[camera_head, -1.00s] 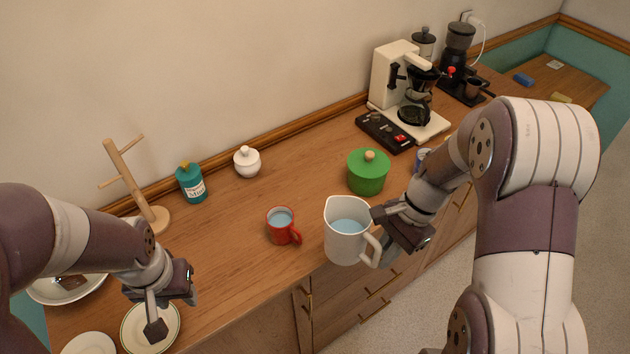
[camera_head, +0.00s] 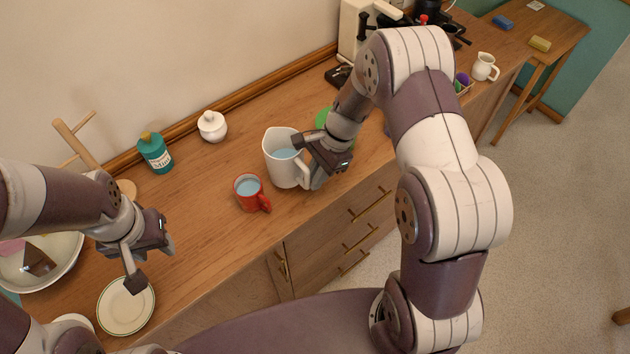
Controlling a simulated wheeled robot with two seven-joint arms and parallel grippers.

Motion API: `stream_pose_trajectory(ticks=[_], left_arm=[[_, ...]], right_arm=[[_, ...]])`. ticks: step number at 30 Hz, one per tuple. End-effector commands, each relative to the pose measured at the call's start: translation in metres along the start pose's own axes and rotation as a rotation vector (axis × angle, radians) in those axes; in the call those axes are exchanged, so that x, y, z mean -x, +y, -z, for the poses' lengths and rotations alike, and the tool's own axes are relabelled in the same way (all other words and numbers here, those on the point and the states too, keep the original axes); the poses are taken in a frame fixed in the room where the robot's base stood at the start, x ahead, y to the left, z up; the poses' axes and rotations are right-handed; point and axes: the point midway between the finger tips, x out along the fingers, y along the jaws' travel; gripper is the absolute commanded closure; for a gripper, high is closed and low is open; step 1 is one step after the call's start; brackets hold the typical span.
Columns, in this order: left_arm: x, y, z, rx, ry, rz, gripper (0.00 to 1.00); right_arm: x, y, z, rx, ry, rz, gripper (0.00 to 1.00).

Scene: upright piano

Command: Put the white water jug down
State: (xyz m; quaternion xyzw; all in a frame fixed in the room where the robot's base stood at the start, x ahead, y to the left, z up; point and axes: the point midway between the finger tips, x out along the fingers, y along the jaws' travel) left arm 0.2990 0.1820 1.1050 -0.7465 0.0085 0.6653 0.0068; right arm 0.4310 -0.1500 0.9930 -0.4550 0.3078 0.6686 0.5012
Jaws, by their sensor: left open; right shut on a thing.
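The white water jug (camera_head: 282,172) with water in it is upright at the middle of the wooden counter, just right of a red mug (camera_head: 249,193) that also holds water. My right gripper (camera_head: 318,172) is shut on the jug's handle from the right. The jug's base looks at or very close to the counter; I cannot tell if it touches. My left gripper (camera_head: 152,262) is open and empty above a white plate (camera_head: 126,305) at the lower left.
A green pot (camera_head: 322,118) is mostly hidden behind my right arm. A large bowl (camera_head: 62,262) is at left. Counter between mug and plate is clear.

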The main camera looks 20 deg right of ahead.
Motion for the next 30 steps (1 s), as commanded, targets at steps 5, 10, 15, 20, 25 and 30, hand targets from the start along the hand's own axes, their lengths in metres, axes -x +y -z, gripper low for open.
stream_pose_trajectory(ticks=[5,10,15,20,25,30], left_arm=[[0.009,0.0,0.001,0.0,0.0,0.0,0.57],[0.009,0.0,0.001,0.0,0.0,0.0,0.57],[0.008,0.0,0.001,0.0,0.0,0.0,0.57],[0.007,0.0,0.001,0.0,0.0,0.0,0.57],[0.007,0.0,0.001,0.0,0.0,0.0,0.57],[0.011,0.0,0.001,0.0,0.0,0.0,0.57]], right_arm=[[-0.026,0.001,0.011,0.0,-0.002,-0.004,1.0],[-0.036,0.001,0.015,0.001,0.0,0.0,1.0],[-0.036,0.001,0.015,0.001,0.0,0.0,1.0],[-0.039,0.002,0.016,0.001,-0.001,-0.002,0.67],[-0.038,0.002,0.016,0.001,-0.001,-0.002,0.61],[-0.034,0.002,0.014,0.001,0.0,-0.001,0.61]])
